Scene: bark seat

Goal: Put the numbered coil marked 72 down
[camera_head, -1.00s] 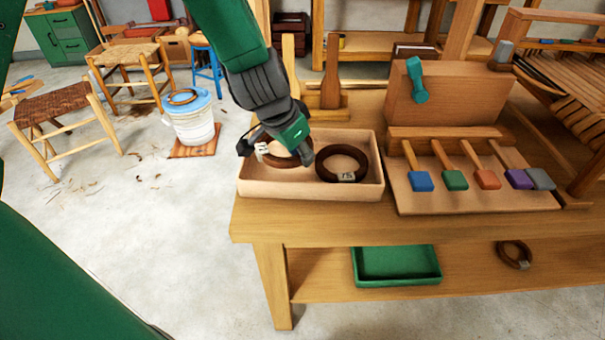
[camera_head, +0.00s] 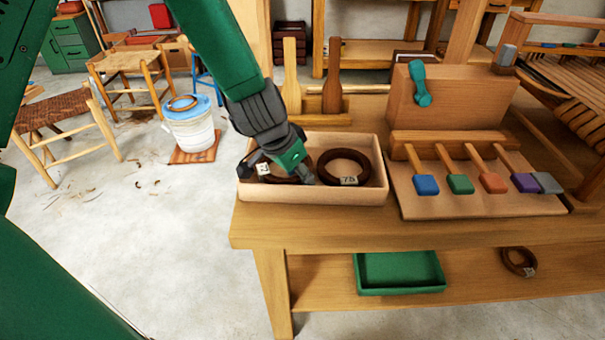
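My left gripper (camera_head: 277,170) reaches down into the left half of the pale wooden tray (camera_head: 330,197) on the bench. Its fingers are spread around a dark brown coil (camera_head: 284,179) and appear to grip it across its width. The coil's white tag (camera_head: 263,168) faces me at the left, but its number is too small to read surely. The coil is low inside the tray, partly hidden by the gripper; whether it touches the tray floor I cannot tell. A second brown coil (camera_head: 343,154) lies in the tray's right half, its tag seemingly reading 75. My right gripper is out of view.
A rack of colored-ended tools (camera_head: 460,206) stands right of the tray, with a wooden block (camera_head: 455,105) behind. Upright wooden tools (camera_head: 332,85) stand behind the tray. Another coil (camera_head: 519,261) and a green tray (camera_head: 400,273) are on the lower shelf.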

